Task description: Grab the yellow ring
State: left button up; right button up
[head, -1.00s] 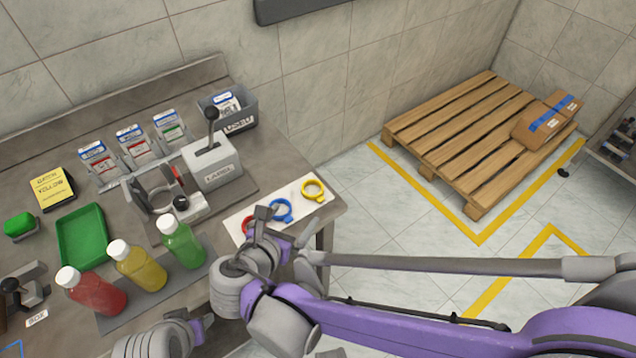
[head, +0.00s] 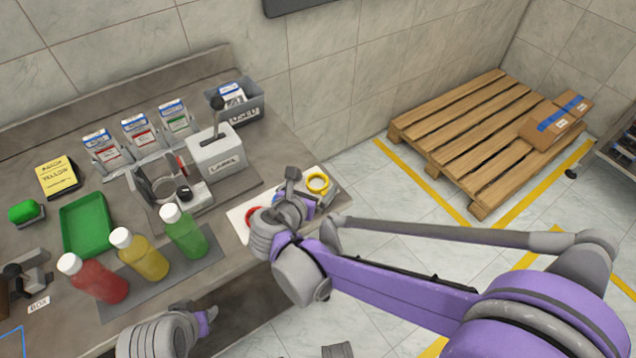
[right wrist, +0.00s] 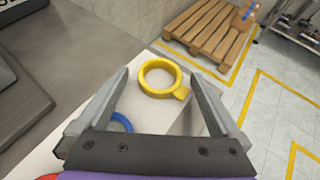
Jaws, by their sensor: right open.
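The yellow ring (head: 318,183) lies on a white mat at the right end of the counter. In the right wrist view the yellow ring (right wrist: 160,77) shows ahead of and between the two fingers, with its tab pointing to the lower right. My right gripper (head: 292,178) is open and empty, just left of the ring; its spread fingers (right wrist: 160,90) show in the wrist view. The blue ring (right wrist: 120,122) is partly hidden by my gripper. The red ring (head: 253,216) lies at the mat's left. My left gripper (head: 208,318) is low at the front, its fingers unclear.
Red, yellow and green bottles (head: 183,232) stand on the counter near a green tray (head: 86,226). The label press (head: 217,155) and a grey bin (head: 238,103) stand behind. A wooden pallet (head: 480,130) is on the floor at the right.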

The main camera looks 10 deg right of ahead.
jog(key=c, duration=1.3)
jog(key=shift+s, duration=0.1)
jog(key=shift+c, duration=0.2)
